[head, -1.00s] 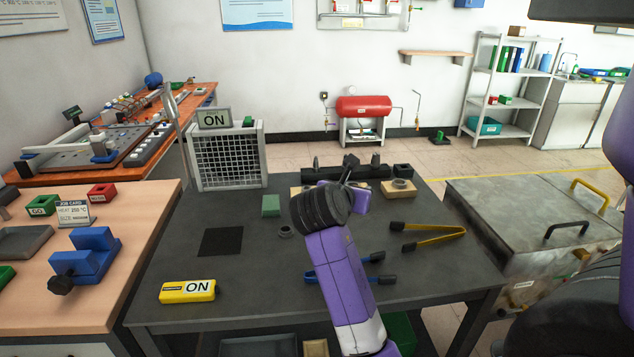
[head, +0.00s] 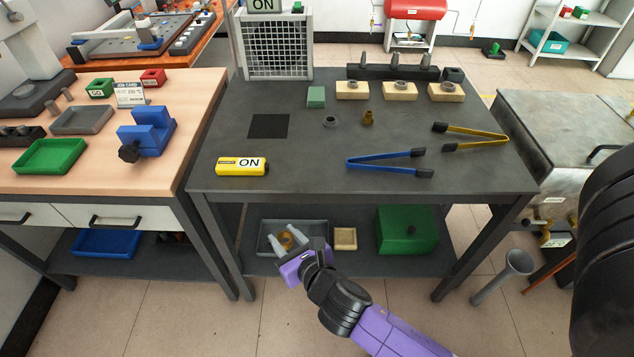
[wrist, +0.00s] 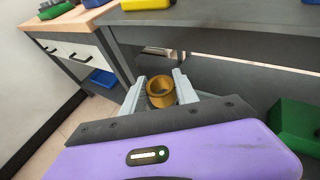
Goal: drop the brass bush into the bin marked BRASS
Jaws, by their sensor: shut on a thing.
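My gripper (head: 287,237) is low in front of the dark bench's lower shelf. In the wrist view its two pale fingers (wrist: 160,88) are shut on the brass bush (wrist: 160,99), a short gold ring with its open bore showing. I can read no BRASS mark on any bin.
A small beige tray (head: 345,238) and a green box (head: 407,230) share the lower shelf. The bench top (head: 300,170) above carries blue tongs (head: 385,161), yellow tongs (head: 470,136) and another brass-coloured piece (head: 368,118). A grey funnel-topped post (head: 517,263) stands on the floor at right.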

